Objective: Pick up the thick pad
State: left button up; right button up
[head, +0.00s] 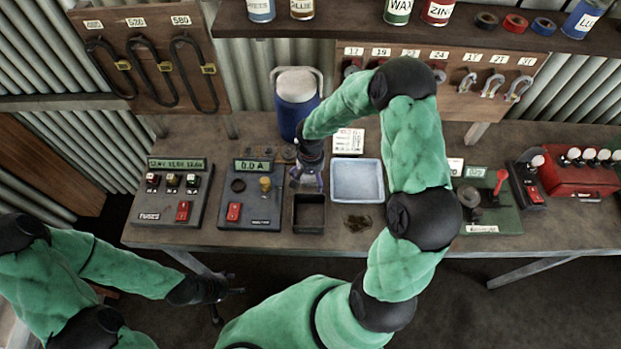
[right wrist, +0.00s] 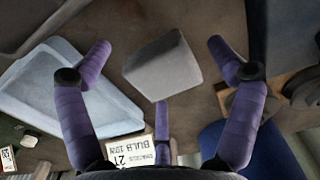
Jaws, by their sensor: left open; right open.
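The thick pad (right wrist: 163,65) looks like a grey block on the brown bench top in the right wrist view. My right gripper (right wrist: 160,66) is open, its purple fingers spread on both sides of the pad and below it in the picture. I see no clear grip on it, and the height of the fingers above the bench is hard to tell. In the head view my right gripper (head: 308,179) hangs over the bench left of the pale blue tray (head: 357,199), mostly hiding the pad. My left gripper (head: 228,294) is open and empty, low in front of the bench.
The blue tray's near side shows in the right wrist view (right wrist: 50,95). A blue jug with a white lid (head: 296,86) stands behind the right gripper. A dark open box (head: 309,228) lies in front.

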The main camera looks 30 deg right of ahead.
aim_at(311, 179)
jog(key=c, duration=1.1)
jog(key=shift+c, duration=0.2)
notch_tip(311, 179, up, 4)
jog(key=shift+s+f, duration=0.1)
jog(key=shift+f, duration=0.05)
jog(key=s+a+r, duration=0.3)
jog(key=s+r, duration=0.6)
jog(key=s, duration=0.4)
jog(key=shift+s+a+r, duration=0.15)
jog(key=shift+s+a, duration=0.05)
